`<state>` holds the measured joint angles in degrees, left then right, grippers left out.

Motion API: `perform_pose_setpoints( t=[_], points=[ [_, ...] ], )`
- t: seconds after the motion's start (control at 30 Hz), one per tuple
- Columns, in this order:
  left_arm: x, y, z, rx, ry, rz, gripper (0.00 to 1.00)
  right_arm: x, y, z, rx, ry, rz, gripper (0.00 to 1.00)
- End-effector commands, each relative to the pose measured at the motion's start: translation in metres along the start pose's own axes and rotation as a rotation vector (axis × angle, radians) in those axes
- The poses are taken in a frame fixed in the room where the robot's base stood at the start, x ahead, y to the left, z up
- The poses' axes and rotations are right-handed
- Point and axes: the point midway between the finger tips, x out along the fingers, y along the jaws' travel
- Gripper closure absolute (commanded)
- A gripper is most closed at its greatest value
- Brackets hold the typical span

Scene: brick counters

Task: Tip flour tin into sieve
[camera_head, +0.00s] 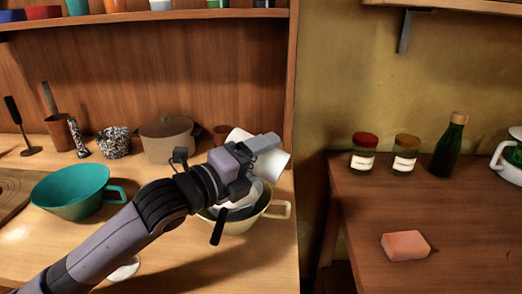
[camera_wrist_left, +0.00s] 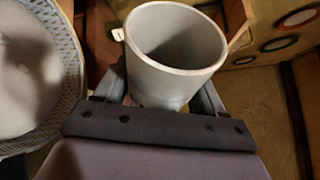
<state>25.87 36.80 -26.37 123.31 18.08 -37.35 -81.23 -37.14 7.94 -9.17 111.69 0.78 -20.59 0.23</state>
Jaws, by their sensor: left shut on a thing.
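My left gripper (camera_head: 264,150) is shut on the white flour tin (camera_head: 278,167) and holds it tilted over the counter. In the left wrist view the tin (camera_wrist_left: 155,82) sits between the fingers, its round mouth visible, and the inside looks empty as far as I can see. Below the gripper is a cream bowl with a side handle (camera_head: 281,210). White flour (camera_head: 240,210) shows there, partly hidden by my arm. In the left wrist view a pale mesh sieve (camera_wrist_left: 73,82) holds a heap of white flour (camera_wrist_left: 28,70), beside the tin. My right gripper is out of view.
A teal bowl (camera_head: 70,190) stands left of my arm. A lidded pot (camera_head: 167,138), speckled pot (camera_head: 114,142) and small brown cup (camera_head: 222,134) stand behind. The right counter holds two jars, a green bottle (camera_head: 450,146) and an orange block (camera_head: 405,245).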

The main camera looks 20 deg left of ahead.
Motion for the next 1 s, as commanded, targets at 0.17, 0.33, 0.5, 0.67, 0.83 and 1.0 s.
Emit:
perform_pose_setpoints(
  t=[0.17,0.33,0.5,0.67,0.83,1.0],
  points=[
    [-0.001,0.005,-0.001,0.213,0.028,0.083,0.74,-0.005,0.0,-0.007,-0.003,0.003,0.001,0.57],
    [-0.001,0.013,-0.002,0.434,0.06,0.176,0.74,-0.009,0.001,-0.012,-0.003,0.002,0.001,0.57],
    [-0.003,0.013,0.004,0.539,0.074,0.222,0.74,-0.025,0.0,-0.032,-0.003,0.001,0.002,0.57],
    [-0.005,0.015,0.007,0.639,0.088,0.262,0.74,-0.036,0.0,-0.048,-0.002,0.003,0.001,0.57],
    [-0.007,0.017,0.011,0.743,0.102,0.307,0.74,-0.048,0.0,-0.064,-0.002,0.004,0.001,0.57],
    [-0.009,0.022,0.014,0.855,0.116,0.349,0.74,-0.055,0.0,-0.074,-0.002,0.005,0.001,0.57]
  ],
)
